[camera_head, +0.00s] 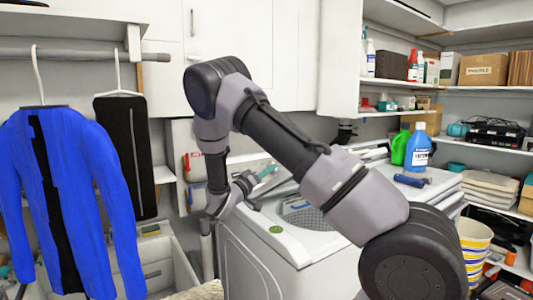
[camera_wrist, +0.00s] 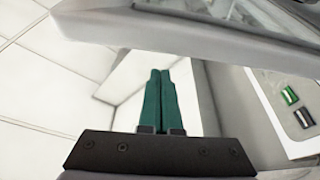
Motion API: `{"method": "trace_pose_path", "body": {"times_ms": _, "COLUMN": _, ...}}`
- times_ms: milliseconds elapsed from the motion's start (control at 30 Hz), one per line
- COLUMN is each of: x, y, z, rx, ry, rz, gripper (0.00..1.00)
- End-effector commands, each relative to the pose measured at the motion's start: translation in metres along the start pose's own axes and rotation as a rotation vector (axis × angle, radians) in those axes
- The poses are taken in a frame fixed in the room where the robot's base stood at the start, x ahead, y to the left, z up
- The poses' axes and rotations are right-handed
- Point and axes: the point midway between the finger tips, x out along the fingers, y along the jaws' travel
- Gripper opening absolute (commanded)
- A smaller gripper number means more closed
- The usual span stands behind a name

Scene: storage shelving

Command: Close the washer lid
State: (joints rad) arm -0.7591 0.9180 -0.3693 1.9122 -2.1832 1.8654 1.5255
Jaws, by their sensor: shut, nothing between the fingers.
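The white top-loading washer (camera_head: 314,248) stands in the middle of the head view, partly behind my arm. Its top opening shows a grey perforated drum, so the lid is not down over it. My gripper (camera_head: 268,170) is above the back left of the washer, with its teal fingers pointing up and right. In the wrist view the two teal fingers (camera_wrist: 160,74) are together and empty. A pale slab, which looks like the raised lid (camera_wrist: 190,32), crosses the top of that view just beyond the fingertips. Whether they touch it I cannot tell. My arm hides much of the lid in the head view.
A blue bottle (camera_head: 418,148) and a green jug (camera_head: 398,146) stand at the washer's back right. A blue jacket (camera_head: 85,180) hangs at left. Shelves with boxes (camera_head: 483,70) fill the right. A striped bucket (camera_head: 473,245) stands right of the washer.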

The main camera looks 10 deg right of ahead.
Motion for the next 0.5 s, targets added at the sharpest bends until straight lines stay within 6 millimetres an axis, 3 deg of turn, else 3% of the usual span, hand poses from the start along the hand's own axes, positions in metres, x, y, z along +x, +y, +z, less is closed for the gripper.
{"method": "trace_pose_path", "body": {"times_ms": 200, "x": -0.023, "y": -0.005, "z": 0.063, "rx": 0.178, "ry": 0.002, "rz": 0.064, "gripper": 0.00}}
{"method": "trace_pose_path", "body": {"times_ms": 500, "x": -0.046, "y": -0.022, "z": 0.127, "rx": 0.389, "ry": 0.000, "rz": 0.136, "gripper": 0.00}}
